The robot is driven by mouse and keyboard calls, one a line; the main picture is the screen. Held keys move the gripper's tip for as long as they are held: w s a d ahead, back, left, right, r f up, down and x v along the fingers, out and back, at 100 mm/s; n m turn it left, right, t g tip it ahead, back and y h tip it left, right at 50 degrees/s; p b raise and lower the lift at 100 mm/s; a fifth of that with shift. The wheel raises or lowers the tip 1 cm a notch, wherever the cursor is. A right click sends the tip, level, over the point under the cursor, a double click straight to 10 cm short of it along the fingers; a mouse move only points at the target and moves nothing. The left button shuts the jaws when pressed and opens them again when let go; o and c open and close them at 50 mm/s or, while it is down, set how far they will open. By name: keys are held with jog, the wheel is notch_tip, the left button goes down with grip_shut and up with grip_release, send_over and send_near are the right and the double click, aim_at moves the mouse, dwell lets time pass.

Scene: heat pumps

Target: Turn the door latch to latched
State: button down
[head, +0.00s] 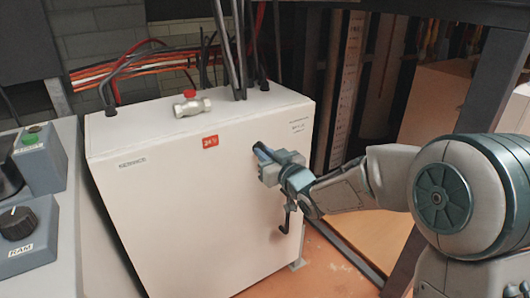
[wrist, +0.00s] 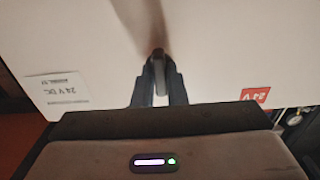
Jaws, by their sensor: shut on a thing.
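The white cabinet (head: 200,195) stands in the middle of the head view, its front door facing me. My gripper (head: 262,153) is at the upper right of this door, between the red 24V sticker and a small printed label. In the wrist view my gripper (wrist: 160,88) is shut on a narrow dark grey piece, the door latch (wrist: 158,66), which stands out from the pale door between the two fingers. The fingers and gripper body hide most of the latch in the head view, so I cannot tell which way it is turned there.
A black hooked handle (head: 287,215) hangs on the door below my gripper. A valve with a red knob (head: 189,102) lies on the cabinet top, near dark upright pipes (head: 238,50). A grey control panel (head: 38,225) stands at left, and a dark frame post (head: 485,80) at right.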

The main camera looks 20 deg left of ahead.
dwell(0.5)
jog(key=c, duration=1.5)
grip_release()
jog(key=shift+o, duration=0.2)
jog(key=p+v, duration=0.2)
jog(key=v, duration=1.1)
jog(key=shift+s+d+p, duration=0.25)
jog(key=shift+p, duration=0.15)
